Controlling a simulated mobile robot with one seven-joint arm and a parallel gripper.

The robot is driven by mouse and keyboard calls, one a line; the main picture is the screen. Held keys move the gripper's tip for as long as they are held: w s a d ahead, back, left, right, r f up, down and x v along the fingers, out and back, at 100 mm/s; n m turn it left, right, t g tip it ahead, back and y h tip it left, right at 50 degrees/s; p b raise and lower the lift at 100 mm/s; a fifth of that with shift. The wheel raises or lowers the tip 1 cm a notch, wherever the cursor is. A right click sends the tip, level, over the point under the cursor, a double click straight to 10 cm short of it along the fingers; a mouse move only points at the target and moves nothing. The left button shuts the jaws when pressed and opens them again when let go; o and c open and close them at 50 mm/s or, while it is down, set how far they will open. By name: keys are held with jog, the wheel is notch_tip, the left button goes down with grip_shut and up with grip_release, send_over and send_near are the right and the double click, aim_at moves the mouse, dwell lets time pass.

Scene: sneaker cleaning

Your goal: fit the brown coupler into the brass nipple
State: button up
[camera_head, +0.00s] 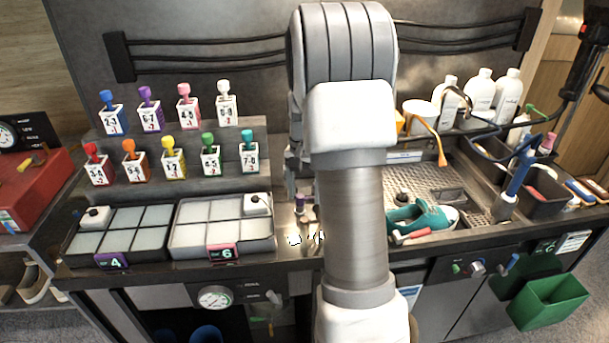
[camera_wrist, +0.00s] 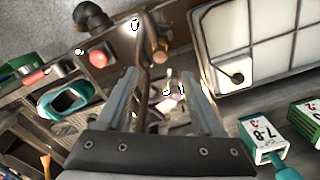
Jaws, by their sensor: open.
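In the wrist view my gripper (camera_wrist: 163,98) is open, its two fingers wide apart. Small metallic and purple-tipped parts show between and beyond the fingers, with nothing clearly held. A brown curved hose-like piece (camera_wrist: 146,45) runs down toward the left finger, with a copper-brown rounded part beside it. I cannot tell for sure which of these is the brown coupler or the brass nipple. In the head view small fittings stand at the counter's front, just left of my arm, too small to identify. My arm hides the gripper there.
Two lidded trays (camera_head: 180,246) lie left of the fittings, with colored-cap bottles behind. A teal sneaker (camera_head: 440,218) lies on the grating at right; it also shows in the wrist view (camera_wrist: 67,101). White bottles (camera_head: 481,91) stand behind. A green bin (camera_head: 549,302) hangs below the front edge.

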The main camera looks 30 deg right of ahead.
jog(key=shift+r, duration=2.7)
jog(key=s+a+r+n+t, duration=0.1)
jog(key=s+a+r+n, duration=0.1)
jog(key=s+a+r, duration=0.4)
jog(key=s+a+r+n+t, duration=0.2)
jog(key=a+r+n, duration=0.15)
jog(key=a, duration=0.35)
jog(key=s+a+n+t, duration=0.2)
jog(key=s+a+n, duration=0.3)
jog(key=s+a, duration=0.4)
jog(key=s, duration=0.4)
jog(key=shift+s+r+t, duration=0.15)
jog(key=shift+r+t, duration=0.15)
jog(key=shift+r, duration=0.05)
